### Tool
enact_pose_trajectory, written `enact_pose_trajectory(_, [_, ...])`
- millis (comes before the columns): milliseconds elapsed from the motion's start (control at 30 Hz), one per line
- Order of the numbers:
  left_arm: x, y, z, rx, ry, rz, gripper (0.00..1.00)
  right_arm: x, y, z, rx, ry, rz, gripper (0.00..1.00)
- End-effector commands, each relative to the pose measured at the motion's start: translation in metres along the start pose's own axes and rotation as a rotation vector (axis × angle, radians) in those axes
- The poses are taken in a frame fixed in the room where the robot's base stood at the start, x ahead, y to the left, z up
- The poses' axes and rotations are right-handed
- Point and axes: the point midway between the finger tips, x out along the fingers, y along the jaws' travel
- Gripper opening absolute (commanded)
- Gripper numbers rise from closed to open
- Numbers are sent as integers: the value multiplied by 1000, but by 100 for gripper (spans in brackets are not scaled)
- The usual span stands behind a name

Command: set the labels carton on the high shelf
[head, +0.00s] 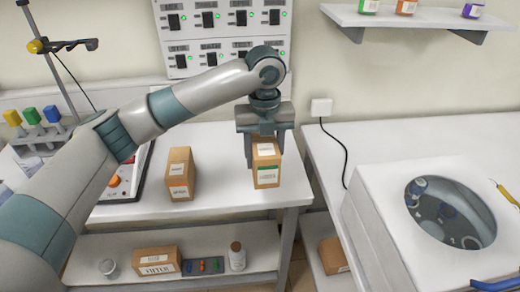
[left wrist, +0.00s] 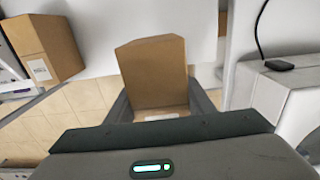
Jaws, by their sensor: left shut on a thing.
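My left gripper (head: 264,140) comes down from above and is shut on a brown carton (head: 266,175) with a white label and a green band. I hold it upright over the right end of the white bench; I cannot tell whether its base touches the top. The carton also shows between the fingers in the left wrist view (left wrist: 155,72). Its print is too small to read, so I cannot confirm it is the labels carton. A white wall shelf (head: 415,20) is at the top right. My right gripper is not in view.
Another carton (head: 180,173) stands left on the bench, also in the left wrist view (left wrist: 42,46). The bench's lower shelf (head: 210,268) holds a FILTER carton (head: 157,262) and a bottle (head: 236,257). A white machine (head: 370,225) stands right. Bottles (head: 405,7) stand on the wall shelf.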

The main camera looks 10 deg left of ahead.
Motion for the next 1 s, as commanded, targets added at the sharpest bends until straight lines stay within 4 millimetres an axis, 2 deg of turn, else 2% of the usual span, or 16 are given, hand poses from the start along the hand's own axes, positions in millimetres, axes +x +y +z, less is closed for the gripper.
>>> enact_pose_trajectory(167, [1, 4, -2, -71, -2, -1, 24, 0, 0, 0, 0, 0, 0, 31])
enact_pose_trajectory(367, [5, 17, -7, -281, -6, -3, 24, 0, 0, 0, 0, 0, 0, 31])
enact_pose_trajectory(1000, [24, 77, -42, -1345, -12, -16, 24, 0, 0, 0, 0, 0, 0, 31])
